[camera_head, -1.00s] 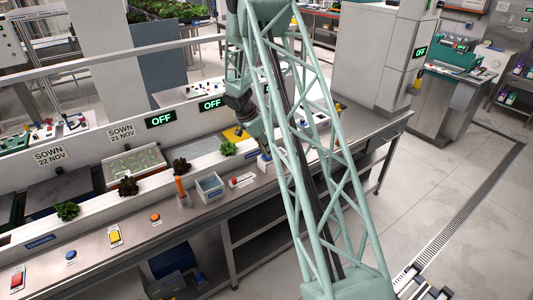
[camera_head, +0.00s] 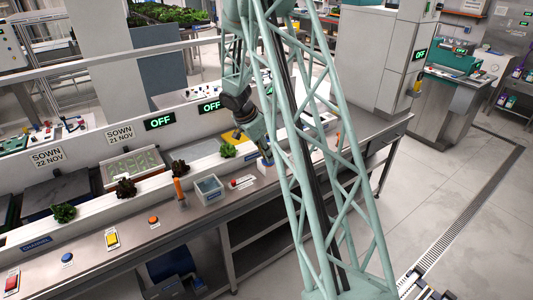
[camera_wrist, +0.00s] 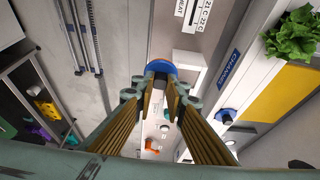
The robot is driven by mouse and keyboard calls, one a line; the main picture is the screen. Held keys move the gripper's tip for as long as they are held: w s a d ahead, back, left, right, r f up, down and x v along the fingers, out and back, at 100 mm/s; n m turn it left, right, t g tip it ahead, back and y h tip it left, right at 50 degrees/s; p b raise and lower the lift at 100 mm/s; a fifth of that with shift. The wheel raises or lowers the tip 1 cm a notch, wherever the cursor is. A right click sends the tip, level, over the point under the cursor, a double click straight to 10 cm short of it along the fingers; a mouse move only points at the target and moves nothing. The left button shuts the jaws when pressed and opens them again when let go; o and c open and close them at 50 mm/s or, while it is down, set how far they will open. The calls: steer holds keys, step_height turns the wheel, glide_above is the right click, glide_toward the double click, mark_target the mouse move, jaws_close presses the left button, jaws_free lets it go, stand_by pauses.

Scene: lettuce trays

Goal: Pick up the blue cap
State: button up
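A blue round cap (camera_wrist: 162,67) shows at the tips of my gripper (camera_wrist: 161,80) in the wrist view. The two ribbed fingers reach up to it from below, with a narrow gap between them, and their tips overlap its lower edge. I cannot tell whether they grip it or only stand at it. In the head view my gripper (camera_head: 263,148) points down over the bench, close above a small white block (camera_head: 266,167) with blue on it. The cap itself is too small to make out clearly there.
The narrow steel bench (camera_head: 130,244) carries an orange button (camera_head: 153,220), a yellow button (camera_head: 112,239), a blue button (camera_head: 67,258), an orange upright piece (camera_head: 179,190) and an open bin (camera_head: 209,188). Lettuces (camera_head: 227,150) stand along the white wall behind.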

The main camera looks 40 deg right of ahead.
steer(key=s+a+b, duration=0.2)
steer(key=s+a, duration=0.3)
steer(key=s, duration=0.2)
steer(key=shift+s+a+r, duration=0.2)
steer(key=shift+a+r, duration=0.15)
steer(key=shift+r, duration=0.05)
steer(key=shift+w, duration=0.1)
stand_by(0.4)
steer(key=w+a+r+n+t+y+b, duration=0.1)
steer(key=w+a+r+n+b, duration=0.1)
steer(key=w+a+n, duration=0.3)
steer(key=w+a+r+n+t+y+b, duration=0.1)
steer(key=w+a+n, duration=0.4)
steer(key=a, duration=0.9)
steer(key=w+a+r+n+t+y+b, duration=0.1)
steer(key=w+a+r+n+t+b, duration=0.1)
steer(key=w+a+r+n, duration=0.2)
steer(key=shift+w+a+r+n+t+b, duration=0.35)
steer(key=shift+w+a+n, duration=0.55)
steer(key=shift+w+a, duration=1.35)
steer(key=shift+s+a, duration=0.5)
steer(key=shift+a, duration=0.15)
